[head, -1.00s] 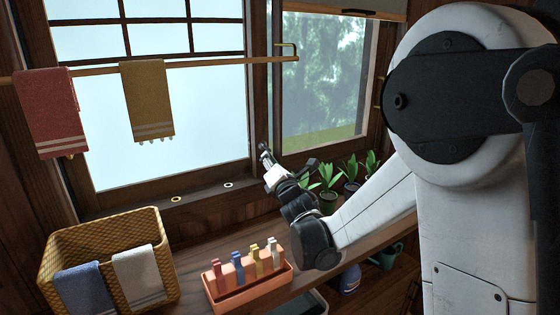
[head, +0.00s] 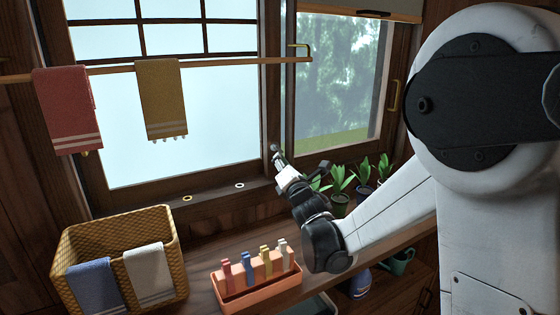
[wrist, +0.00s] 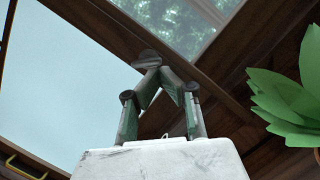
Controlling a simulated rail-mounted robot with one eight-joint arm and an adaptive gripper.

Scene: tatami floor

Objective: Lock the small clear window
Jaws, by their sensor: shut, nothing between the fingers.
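The small clear window (head: 335,75) is the right-hand pane, with trees showing through it. Its glass also shows at the top of the wrist view (wrist: 180,22). My gripper (head: 278,155) is at the lower part of the dark wooden upright (head: 273,105) between the two panes. In the wrist view, my gripper (wrist: 158,72) has its fingers brought together at the wooden frame. A small dark round piece (wrist: 150,58) shows at the fingertips; I cannot tell whether it is a lock part or a fingertip. The lock's state cannot be made out.
Potted plants (head: 340,180) stand close to the right of my gripper. A peg rack (head: 260,280) and a wicker basket (head: 70,240) are on the shelf at left. A towel rail (head: 220,63) crosses the large frosted pane. A brass handle (head: 394,95) is at far right.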

